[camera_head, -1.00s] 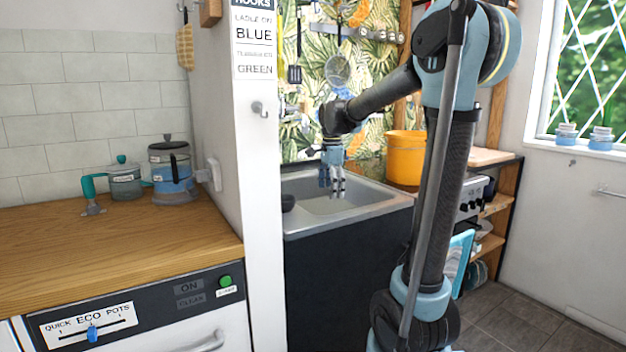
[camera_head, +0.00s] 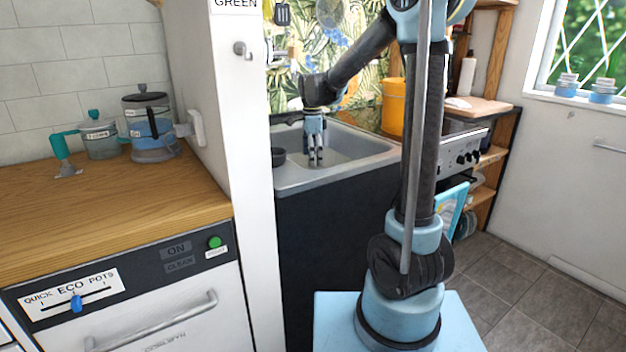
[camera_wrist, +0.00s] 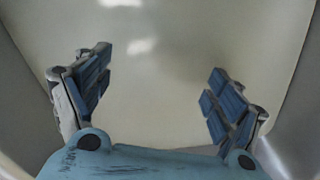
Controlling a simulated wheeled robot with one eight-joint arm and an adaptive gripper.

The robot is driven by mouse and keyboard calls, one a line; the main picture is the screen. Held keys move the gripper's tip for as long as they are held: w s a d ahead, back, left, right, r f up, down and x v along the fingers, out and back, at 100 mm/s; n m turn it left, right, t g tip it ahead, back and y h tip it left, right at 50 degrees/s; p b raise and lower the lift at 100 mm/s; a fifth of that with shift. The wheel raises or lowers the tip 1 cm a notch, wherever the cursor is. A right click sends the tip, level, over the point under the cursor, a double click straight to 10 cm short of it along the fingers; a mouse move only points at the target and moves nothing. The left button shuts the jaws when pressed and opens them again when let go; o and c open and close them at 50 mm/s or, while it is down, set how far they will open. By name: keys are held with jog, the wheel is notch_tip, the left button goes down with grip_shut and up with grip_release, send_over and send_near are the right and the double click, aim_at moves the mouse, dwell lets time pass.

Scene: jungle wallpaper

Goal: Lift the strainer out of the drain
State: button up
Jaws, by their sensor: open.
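My gripper (camera_head: 315,160) hangs fingers down over the basin of the metal sink (camera_head: 290,182), low inside its rim. In the wrist view my gripper (camera_wrist: 160,88) is open and empty, its two blue-padded fingers wide apart. Between and beyond them is the pale, smooth sink basin (camera_wrist: 165,60), with bright reflections. I cannot make out the strainer or the drain in either view; the sink's front wall and my gripper hide part of the basin in the head view.
A small dark round object (camera_head: 278,156) sits at the sink's left side. An orange bucket (camera_head: 393,106) stands right of the sink. A white wall end (camera_head: 240,150) separates the sink from the wooden counter (camera_head: 110,215), which holds a teal-handled pot and a glass jug.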

notch_tip(320, 180, down, 9)
jog(key=shift+r, duration=0.1)
dwell(0.3)
jog(key=shift+s, duration=0.1)
jog(key=c, duration=1.1)
jog(key=shift+o, duration=0.4)
jog(key=o, duration=1)
jog(key=shift+w, duration=0.2)
jog(key=shift+s, duration=0.1)
jog(key=shift+r, duration=0.1)
